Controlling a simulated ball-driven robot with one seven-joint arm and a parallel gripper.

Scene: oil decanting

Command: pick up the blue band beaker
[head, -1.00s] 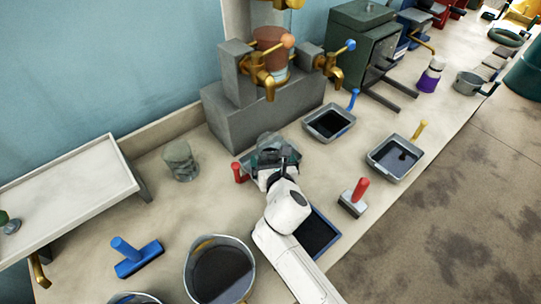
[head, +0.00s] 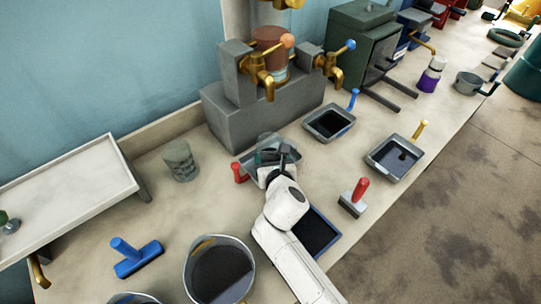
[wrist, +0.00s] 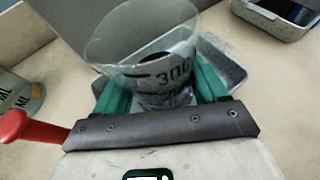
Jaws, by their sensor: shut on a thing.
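My gripper (wrist: 165,100) has its green fingers on both sides of a clear beaker (wrist: 150,40) with a black 300 mark. The beaker is upright or nearly so, its wide rim towards my wrist camera. No blue band shows on it; the fingers cover part of its lower wall. In the head view my gripper (head: 275,157) holds the beaker (head: 268,141) over or in a grey tray with a red handle (head: 239,172); I cannot tell whether it touches the tray. A second clear beaker (head: 180,160) stands apart on the counter to the left.
A grey block with brass taps (head: 262,115) stands just behind. Trays of dark liquid (head: 343,129) (head: 413,174) lie to the right, with a red-handled tool (head: 354,199). A bucket (head: 246,262) and a blue tool (head: 138,259) are at the front left.

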